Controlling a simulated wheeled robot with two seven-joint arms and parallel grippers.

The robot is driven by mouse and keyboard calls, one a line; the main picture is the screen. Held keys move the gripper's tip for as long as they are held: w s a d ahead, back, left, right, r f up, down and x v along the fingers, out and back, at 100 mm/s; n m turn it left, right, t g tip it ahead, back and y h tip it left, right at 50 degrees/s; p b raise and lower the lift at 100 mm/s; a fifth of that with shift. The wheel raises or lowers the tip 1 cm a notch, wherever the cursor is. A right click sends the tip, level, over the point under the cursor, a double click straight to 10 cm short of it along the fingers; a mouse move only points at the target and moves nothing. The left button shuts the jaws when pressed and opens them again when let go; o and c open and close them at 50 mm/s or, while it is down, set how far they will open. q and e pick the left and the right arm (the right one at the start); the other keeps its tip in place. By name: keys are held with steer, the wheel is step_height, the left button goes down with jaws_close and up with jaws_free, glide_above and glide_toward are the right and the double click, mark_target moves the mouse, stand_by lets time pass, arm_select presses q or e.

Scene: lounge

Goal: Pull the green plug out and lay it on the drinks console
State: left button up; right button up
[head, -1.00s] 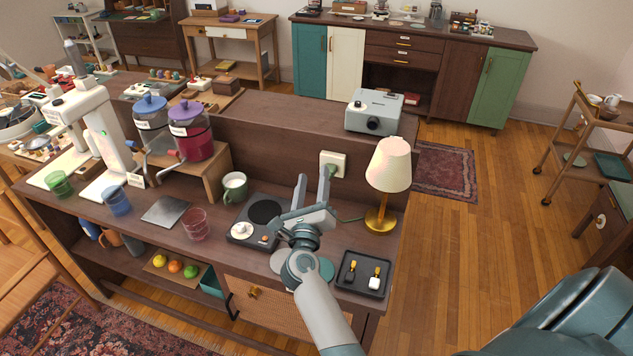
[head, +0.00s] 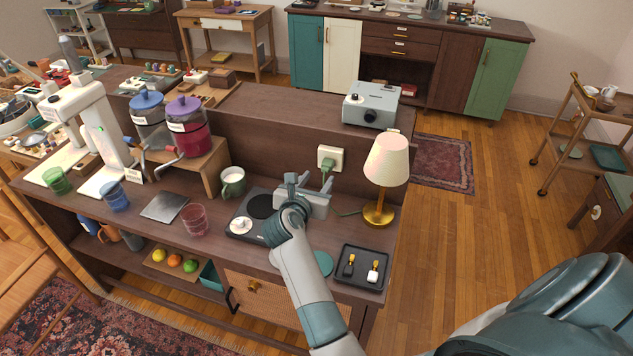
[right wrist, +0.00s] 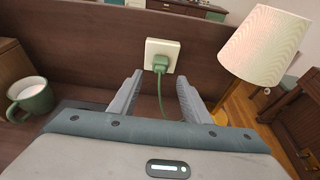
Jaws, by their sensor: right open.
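The green plug (head: 327,164) sits in the cream wall socket (head: 331,153) on the console's raised back panel. In the right wrist view the plug (right wrist: 160,63) shows between and beyond the fingertips, with its green cord hanging down. My right gripper (head: 309,179) is open and empty, pointing at the socket; its fingers (right wrist: 160,80) stand apart on both sides of the plug's line and do not appear to touch it. The drinks console (head: 150,228) is the dark wooden counter below. My left gripper is not in view.
A lamp (head: 384,178) stands right of the socket. A hot plate (head: 258,211) lies under and left of my gripper, with a green mug (head: 232,182) behind it. A black tray (head: 361,268) is at the front right. A projector (head: 371,106) sits on the upper ledge.

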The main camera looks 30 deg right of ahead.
mark_target(325, 170)
steer(key=shift+b+x, duration=1.6)
steer(key=shift+x, duration=2.7)
steer(key=c, duration=0.7)
steer(key=o, duration=0.7)
steer(key=shift+o, duration=0.2)
